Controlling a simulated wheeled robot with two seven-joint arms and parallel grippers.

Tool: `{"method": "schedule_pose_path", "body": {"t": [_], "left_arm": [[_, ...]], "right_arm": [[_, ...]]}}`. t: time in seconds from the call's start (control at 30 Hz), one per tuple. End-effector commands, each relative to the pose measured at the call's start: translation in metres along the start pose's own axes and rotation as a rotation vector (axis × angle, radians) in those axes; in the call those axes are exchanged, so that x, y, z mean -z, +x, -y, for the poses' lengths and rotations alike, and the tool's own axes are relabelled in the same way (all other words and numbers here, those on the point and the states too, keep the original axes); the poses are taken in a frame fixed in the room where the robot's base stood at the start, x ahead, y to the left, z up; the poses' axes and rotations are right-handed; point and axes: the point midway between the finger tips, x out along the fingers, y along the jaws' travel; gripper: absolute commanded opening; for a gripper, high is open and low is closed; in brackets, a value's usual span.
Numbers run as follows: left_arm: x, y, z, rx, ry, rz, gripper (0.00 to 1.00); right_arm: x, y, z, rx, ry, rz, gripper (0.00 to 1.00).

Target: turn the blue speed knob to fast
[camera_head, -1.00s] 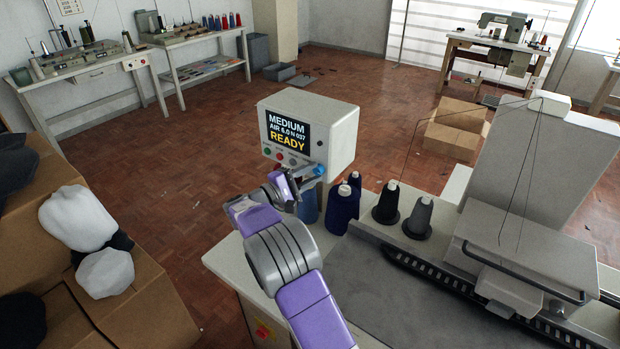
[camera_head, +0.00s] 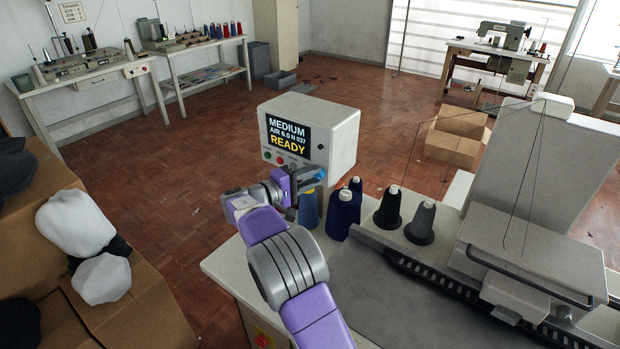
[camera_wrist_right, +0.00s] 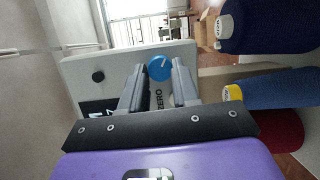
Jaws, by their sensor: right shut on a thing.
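The blue speed knob (camera_head: 321,174) is on the front of the grey control box (camera_head: 338,140). Its screen (camera_head: 288,137) reads MEDIUM and READY. My right gripper (camera_head: 311,178) is at the knob and partly covers it in the head view. In the right wrist view the round blue knob (camera_wrist_right: 159,68) with a pale pointer mark lies between the tips of my right gripper (camera_wrist_right: 158,77), which is shut on it. My left gripper is not in view.
The machine (camera_head: 530,255) fills the right side. Cardboard boxes (camera_head: 150,290) with cloth are at left.

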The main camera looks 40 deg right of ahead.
Motion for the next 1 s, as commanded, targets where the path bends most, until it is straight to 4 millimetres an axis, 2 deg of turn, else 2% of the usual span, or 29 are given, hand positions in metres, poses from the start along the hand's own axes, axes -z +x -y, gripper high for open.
{"method": "schedule_pose_path", "body": {"t": [0.17,0.2,0.37,0.67,0.77,1.0], "left_arm": [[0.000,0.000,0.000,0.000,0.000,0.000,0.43],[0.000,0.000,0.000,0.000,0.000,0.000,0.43],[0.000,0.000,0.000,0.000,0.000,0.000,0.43],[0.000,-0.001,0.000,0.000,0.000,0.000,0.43],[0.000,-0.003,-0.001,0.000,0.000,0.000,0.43],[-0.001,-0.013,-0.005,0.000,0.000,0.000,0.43]], "right_arm": [[0.000,0.000,0.000,0.002,0.000,-0.001,0.00],[0.000,0.000,0.000,0.002,0.000,0.000,0.32],[0.000,0.000,0.000,0.001,0.000,0.000,0.56],[0.000,-0.002,0.000,0.000,-0.001,-0.001,0.56],[0.001,-0.012,-0.001,0.000,-0.002,-0.002,0.56],[0.001,-0.052,-0.002,0.000,-0.001,-0.003,0.56]]}}
